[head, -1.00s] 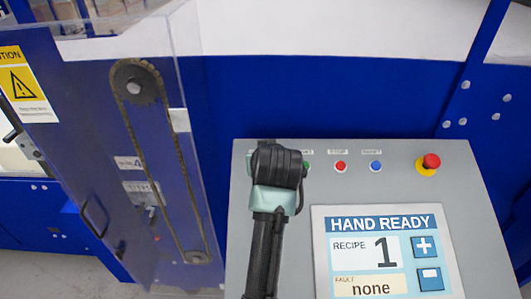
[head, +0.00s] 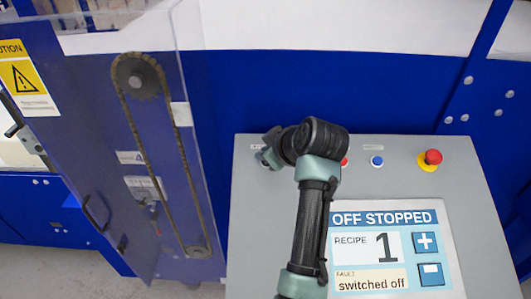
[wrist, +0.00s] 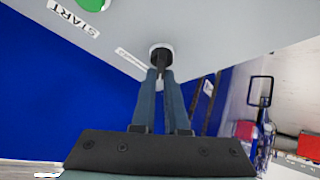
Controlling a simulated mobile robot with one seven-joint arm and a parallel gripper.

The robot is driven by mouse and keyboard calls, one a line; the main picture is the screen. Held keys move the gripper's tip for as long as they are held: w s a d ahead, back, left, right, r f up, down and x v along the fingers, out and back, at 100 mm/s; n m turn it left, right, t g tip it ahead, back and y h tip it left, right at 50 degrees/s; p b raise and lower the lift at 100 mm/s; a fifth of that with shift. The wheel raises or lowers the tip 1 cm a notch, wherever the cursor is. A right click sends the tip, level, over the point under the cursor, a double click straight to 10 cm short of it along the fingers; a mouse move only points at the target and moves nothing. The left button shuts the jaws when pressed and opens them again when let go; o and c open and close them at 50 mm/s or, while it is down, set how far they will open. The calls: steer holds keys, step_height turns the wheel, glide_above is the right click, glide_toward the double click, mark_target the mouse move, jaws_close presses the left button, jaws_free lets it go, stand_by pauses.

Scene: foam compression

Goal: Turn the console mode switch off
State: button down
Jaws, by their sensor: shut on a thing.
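The console (head: 260,215) is a grey sloped panel. Its screen (head: 388,245) reads OFF STOPPED, recipe 1, fault switched off. The mode switch (wrist: 160,50) is a small dark knob on a pale round base, seen in the wrist view. My gripper (wrist: 161,76) is shut on the knob, with both fingertips close together at it. In the head view my gripper (head: 267,158) is at the console's upper left, and my wrist hides most of the switch. The switch's label is too blurred to read.
A green START button (wrist: 92,3) is beside the switch. A red button (head: 345,162), a blue button (head: 377,161) and a red emergency stop (head: 432,158) are to the right. A clear guard door (head: 100,190) with a chain (head: 158,155) stands at the left.

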steer(key=shift+s+d+f, duration=0.25)
steer(key=shift+f, duration=0.35)
steer(key=c, duration=0.9)
jaws_free()
steer(key=shift+w+d+r, duration=0.1)
steer(key=shift+r, duration=0.1)
steer(key=shift+r, duration=0.25)
steer(key=b+v, duration=0.3)
steer(key=v, duration=0.9)
steer(key=shift+s+d+r, duration=0.15)
steer(key=shift+s+r, duration=0.05)
steer(key=shift+s, duration=0.05)
